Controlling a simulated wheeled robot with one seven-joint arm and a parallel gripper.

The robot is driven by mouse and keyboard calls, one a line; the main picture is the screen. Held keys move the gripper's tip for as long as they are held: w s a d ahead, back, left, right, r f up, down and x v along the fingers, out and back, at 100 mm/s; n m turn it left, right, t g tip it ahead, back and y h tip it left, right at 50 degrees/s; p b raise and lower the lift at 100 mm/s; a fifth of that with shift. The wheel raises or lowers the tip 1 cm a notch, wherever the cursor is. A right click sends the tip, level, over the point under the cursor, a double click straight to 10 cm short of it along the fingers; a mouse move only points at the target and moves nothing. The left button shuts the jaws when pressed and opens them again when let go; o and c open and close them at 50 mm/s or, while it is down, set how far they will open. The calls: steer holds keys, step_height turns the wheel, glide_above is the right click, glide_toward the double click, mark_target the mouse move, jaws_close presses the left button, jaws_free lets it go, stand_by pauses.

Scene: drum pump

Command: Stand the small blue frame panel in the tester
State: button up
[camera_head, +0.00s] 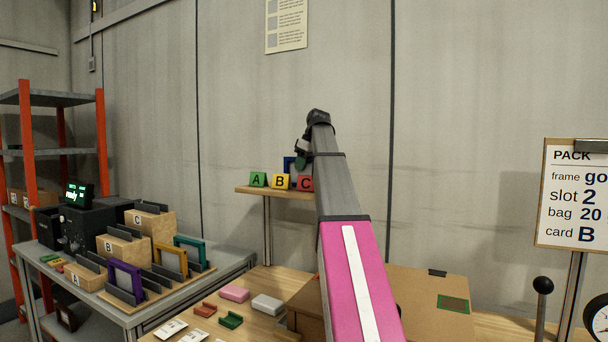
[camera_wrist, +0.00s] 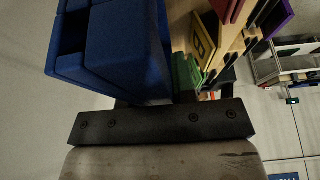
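The small blue frame panel (camera_head: 287,165) shows partly in the head view, behind the lettered blocks on the small wall shelf. A large blue shape, likely the same panel (camera_wrist: 128,50), fills the upper left of the wrist view, close against my gripper's dark bar. My gripper (camera_head: 301,160) is at the shelf beside the blue panel. Its fingertips are hidden by my arm and the blue shape, so I cannot tell whether they grip it. A black device (camera_head: 92,222) with a lit green display (camera_head: 78,194) stands on the left table; it may be the tester.
Green A, yellow B (camera_head: 280,181) and red C blocks line the shelf front. Purple (camera_head: 124,275), yellow and teal frames stand in a rack on the left table. Loose pieces and a cardboard box (camera_head: 425,290) lie on the front table. A lever and gauge are at right.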

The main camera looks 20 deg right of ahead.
jaws_close()
steer(key=shift+r, duration=0.2)
